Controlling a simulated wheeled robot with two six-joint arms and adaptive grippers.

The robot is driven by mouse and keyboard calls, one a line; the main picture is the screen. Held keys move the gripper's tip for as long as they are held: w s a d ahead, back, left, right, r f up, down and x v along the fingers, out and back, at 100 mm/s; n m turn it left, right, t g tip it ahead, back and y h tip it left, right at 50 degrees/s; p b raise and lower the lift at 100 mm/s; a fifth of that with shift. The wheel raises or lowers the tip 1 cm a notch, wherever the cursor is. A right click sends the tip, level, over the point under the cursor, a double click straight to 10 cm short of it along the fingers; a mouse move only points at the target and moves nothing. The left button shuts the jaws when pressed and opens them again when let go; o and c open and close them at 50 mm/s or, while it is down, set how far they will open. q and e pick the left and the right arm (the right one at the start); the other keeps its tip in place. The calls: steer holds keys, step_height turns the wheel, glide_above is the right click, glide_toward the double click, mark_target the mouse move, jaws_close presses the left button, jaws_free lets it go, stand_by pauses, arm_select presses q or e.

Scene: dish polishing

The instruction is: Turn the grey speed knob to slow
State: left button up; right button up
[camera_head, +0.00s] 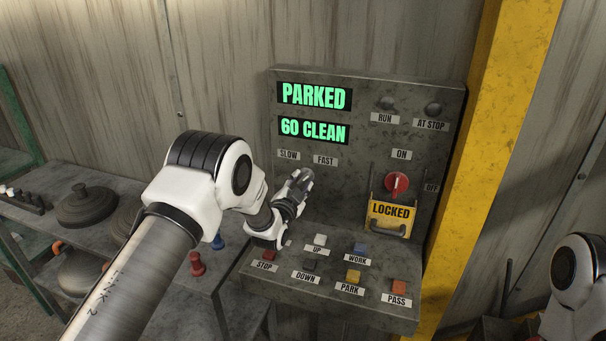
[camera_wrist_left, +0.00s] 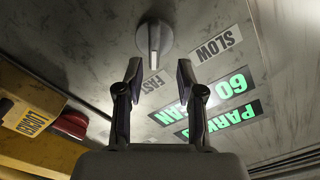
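The grey speed knob (camera_wrist_left: 155,40) shows in the left wrist view as a round dial with a raised bar, on the panel near the SLOW label (camera_wrist_left: 216,44) and FAST label (camera_wrist_left: 152,84). My left gripper (camera_wrist_left: 159,72) is open, its two fingers apart and nothing between them. The knob lies just beyond the fingertips, roughly centred between them; no contact is visible. In the head view my left gripper (camera_head: 302,178) is in front of the panel below the SLOW label (camera_head: 289,154) and FAST label (camera_head: 325,160), and it hides the knob. My right gripper is out of view.
The panel (camera_head: 375,90) displays PARKED and 60 CLEAN. A red switch (camera_head: 396,184) stands above a yellow LOCKED hasp (camera_head: 390,214). Several push buttons sit on the ledge (camera_head: 320,308) below my left gripper. A yellow post (camera_head: 490,130) stands right of the panel.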

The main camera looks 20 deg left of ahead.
mark_target(304, 179)
arm_select(q)
steer(key=w, duration=0.1)
steer(key=w+f, duration=0.1)
steer(key=w, duration=0.1)
steer(key=shift+w+f, duration=0.2)
steer(key=shift+w, duration=0.1)
steer(key=shift+s+r, duration=0.3)
steer(key=shift+s, duration=0.05)
steer(key=shift+c, duration=0.6)
jaws_close()
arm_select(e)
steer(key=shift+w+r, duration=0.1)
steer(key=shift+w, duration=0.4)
